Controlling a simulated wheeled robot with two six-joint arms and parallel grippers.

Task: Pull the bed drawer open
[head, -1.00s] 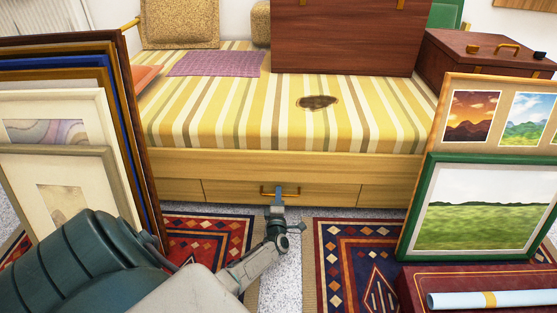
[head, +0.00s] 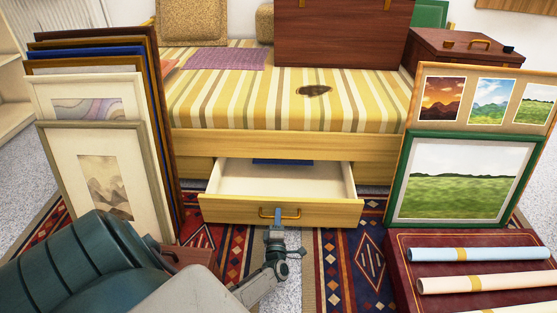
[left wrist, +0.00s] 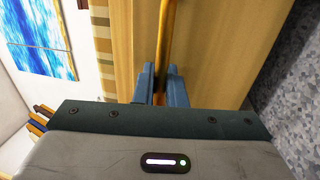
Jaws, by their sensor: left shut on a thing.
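The bed drawer (head: 235,208) is pulled out from under the bed (head: 340,146), with its white interior showing and a dark blue flat thing (head: 282,161) at its back. A brass handle (head: 292,213) sits on the middle of its wooden front. My left gripper (head: 275,229) is at the handle, its blue fingers shut on it. In the left wrist view the brass handle (left wrist: 168,35) runs between the two blue fingers (left wrist: 157,84). My right gripper is in neither view.
Framed prints (head: 112,175) lean in a stack at left. A green-framed landscape (head: 462,180) stands at right, behind a dark red case (head: 400,262) bearing rolled papers (head: 485,254). Patterned rugs (head: 345,262) lie on the floor, with a bare strip between them.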

